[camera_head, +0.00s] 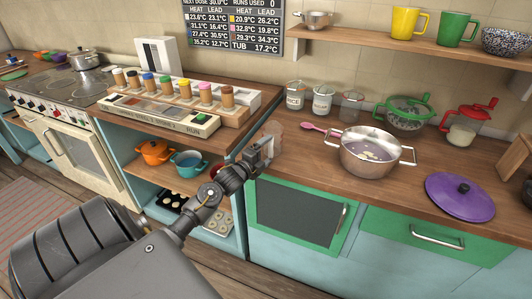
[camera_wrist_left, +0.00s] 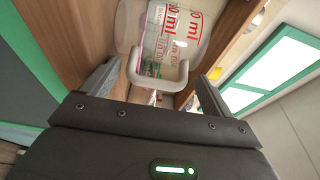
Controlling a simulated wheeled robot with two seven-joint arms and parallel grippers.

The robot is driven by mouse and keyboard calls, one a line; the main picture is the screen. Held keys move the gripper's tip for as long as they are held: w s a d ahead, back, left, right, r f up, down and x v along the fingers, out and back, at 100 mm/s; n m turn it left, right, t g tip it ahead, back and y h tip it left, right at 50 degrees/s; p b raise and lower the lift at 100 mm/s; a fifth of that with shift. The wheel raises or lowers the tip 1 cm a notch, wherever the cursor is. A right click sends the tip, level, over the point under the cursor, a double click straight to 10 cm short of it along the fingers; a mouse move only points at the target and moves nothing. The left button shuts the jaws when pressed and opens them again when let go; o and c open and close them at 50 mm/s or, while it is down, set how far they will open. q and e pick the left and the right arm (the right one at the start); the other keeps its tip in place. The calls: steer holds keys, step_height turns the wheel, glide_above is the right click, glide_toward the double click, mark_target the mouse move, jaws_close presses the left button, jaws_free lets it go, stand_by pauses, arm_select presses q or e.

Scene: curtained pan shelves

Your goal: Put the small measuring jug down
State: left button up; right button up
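The small measuring jug (camera_wrist_left: 178,30) is clear plastic with red markings and a pale loop handle (camera_wrist_left: 158,80). In the head view the jug (camera_head: 274,134) is a faint clear shape just beyond my left gripper (camera_head: 262,153), at the left end of the right-hand wooden worktop. In the left wrist view my left gripper (camera_wrist_left: 158,82) has its fingers apart, one on each side of the handle, with visible gaps. The jug appears to stand on the worktop; its base is partly hidden by my gripper. My right gripper is not in view.
A purple lid (camera_head: 460,196) lies farther right. Bare worktop lies before the pot.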

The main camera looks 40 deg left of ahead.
arm_select(q)
steer(key=shift+o, duration=0.6)
steer(key=shift+d+f, duration=0.1)
steer(key=shift+f, duration=0.05)
steer(key=shift+f, duration=0.15)
steer(key=s+b, duration=0.2)
steer(key=s, duration=0.8)
steer(key=shift+s+d+r, duration=0.35)
steer(key=shift+s, duration=0.05)
jaws_close()
stand_by(0.7)
